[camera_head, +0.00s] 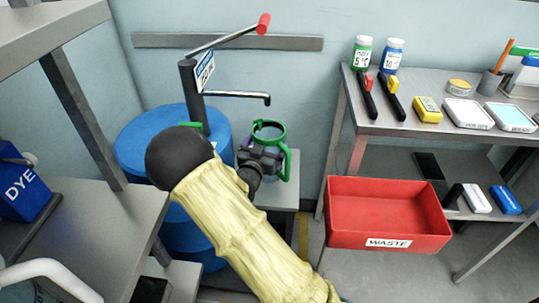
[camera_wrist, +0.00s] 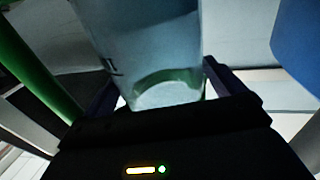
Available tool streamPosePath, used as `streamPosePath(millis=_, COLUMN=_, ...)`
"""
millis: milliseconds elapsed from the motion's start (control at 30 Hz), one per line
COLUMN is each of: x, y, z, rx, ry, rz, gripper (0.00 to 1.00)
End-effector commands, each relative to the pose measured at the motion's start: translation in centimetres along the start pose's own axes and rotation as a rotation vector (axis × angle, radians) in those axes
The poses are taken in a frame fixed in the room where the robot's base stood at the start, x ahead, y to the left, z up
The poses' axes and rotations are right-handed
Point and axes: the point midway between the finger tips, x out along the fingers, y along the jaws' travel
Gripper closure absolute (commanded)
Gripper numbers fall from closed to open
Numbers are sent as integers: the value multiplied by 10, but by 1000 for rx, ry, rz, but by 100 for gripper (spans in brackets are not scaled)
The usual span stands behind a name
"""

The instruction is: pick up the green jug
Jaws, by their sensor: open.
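The green jug (camera_head: 270,129) has a clear body with a green rim and a green handle. It stands upright on a small grey stand (camera_head: 284,197) below the spout of the pump. My gripper (camera_head: 263,157) is at the jug and hides much of its body in the head view. In the wrist view, the jug's clear body (camera_wrist: 150,45) with a green-tinted base lies between the two fingers of my gripper (camera_wrist: 158,85). The fingers are open, with one on each side of the jug. Whether either touches it, I cannot tell.
A blue drum (camera_head: 142,141) with a pump lever (camera_head: 230,37) and spout (camera_head: 240,95) stands close left and above. A red waste bin (camera_head: 388,212) is at right. A grey shelf unit (camera_head: 400,122) holds bottles and tools. A bench (camera_head: 85,225) is at left.

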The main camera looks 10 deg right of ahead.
Motion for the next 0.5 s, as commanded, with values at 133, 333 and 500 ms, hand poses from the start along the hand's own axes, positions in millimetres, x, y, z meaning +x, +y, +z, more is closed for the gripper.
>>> streamPosePath(millis=133, x=15, y=0, z=0, rx=0, ry=1, rz=1, gripper=5)
streamPosePath(millis=333, x=16, y=0, z=0, rx=-1, ry=0, rz=0, gripper=5)
streamPosePath(millis=500, x=16, y=0, z=0, rx=-1, ry=0, rz=0, gripper=5)
